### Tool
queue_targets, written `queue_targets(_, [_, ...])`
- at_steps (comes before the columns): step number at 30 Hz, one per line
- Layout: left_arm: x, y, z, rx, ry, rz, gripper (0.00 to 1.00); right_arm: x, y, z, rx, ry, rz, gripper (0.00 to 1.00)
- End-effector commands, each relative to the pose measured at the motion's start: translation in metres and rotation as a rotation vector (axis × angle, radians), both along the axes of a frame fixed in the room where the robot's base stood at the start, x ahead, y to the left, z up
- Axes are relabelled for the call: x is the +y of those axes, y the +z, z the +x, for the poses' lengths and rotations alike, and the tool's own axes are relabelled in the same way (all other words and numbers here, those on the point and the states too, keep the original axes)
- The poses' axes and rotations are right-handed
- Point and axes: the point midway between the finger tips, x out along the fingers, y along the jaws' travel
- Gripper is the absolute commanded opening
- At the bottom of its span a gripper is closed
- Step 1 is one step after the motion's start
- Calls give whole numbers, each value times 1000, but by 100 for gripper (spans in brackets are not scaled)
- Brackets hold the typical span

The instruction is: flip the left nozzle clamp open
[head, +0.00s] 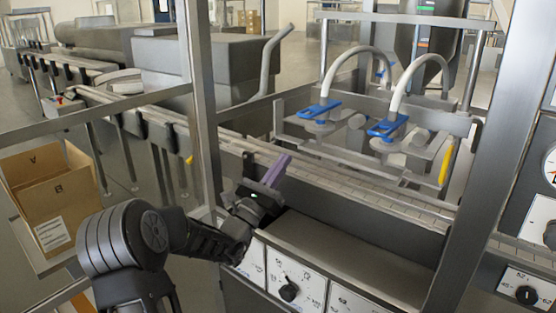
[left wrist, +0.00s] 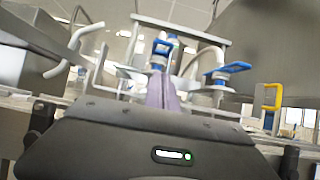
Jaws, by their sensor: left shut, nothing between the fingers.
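Two blue nozzle clamps sit on the filling machine under white curved hoses. The left clamp (head: 319,109) lies at the left hose, with its blue lever pointing left. The right clamp (head: 387,127) is nearer and to the right. My left gripper (head: 276,171) is in front of the machine, below and left of the left clamp and apart from it. Its purple fingers are shut and empty. In the left wrist view the fingers (left wrist: 163,92) point up toward the left clamp (left wrist: 161,50), and the right clamp (left wrist: 228,69) shows to the right. My right gripper is not in view.
A conveyor rail (head: 340,180) runs between my gripper and the nozzles. Metal frame posts (head: 202,110) stand left and right. A control panel with knobs (head: 290,291) is below. A cardboard box (head: 50,195) is at left. A yellow handle (head: 446,165) is right of the clamps.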

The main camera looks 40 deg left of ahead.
Motion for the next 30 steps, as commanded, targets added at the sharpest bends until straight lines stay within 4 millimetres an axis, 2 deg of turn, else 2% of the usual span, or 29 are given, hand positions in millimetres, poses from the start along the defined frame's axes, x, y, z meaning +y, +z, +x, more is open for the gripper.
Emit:
queue_targets(1, [-1, 12, 10, -3, -3, -1, 0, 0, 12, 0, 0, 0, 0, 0])
queue_targets(2, [-1, 16, 15, -3, -4, 0, 0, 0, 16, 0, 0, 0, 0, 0])
queue_targets(4, [0, 18, 27, -3, -2, 1, 0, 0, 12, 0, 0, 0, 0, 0])
queue_targets(9, [1, 36, 57, -3, -1, 1, 0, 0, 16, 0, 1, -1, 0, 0])
queue_targets(12, [2, 54, 60, -2, 1, 2, 0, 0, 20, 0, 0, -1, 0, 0])
queue_targets(16, [2, 67, 63, -1, 1, 2, 0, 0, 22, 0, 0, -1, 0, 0])
queue_targets(30, [2, 73, 65, 0, 1, 1, 0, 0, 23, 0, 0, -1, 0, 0])
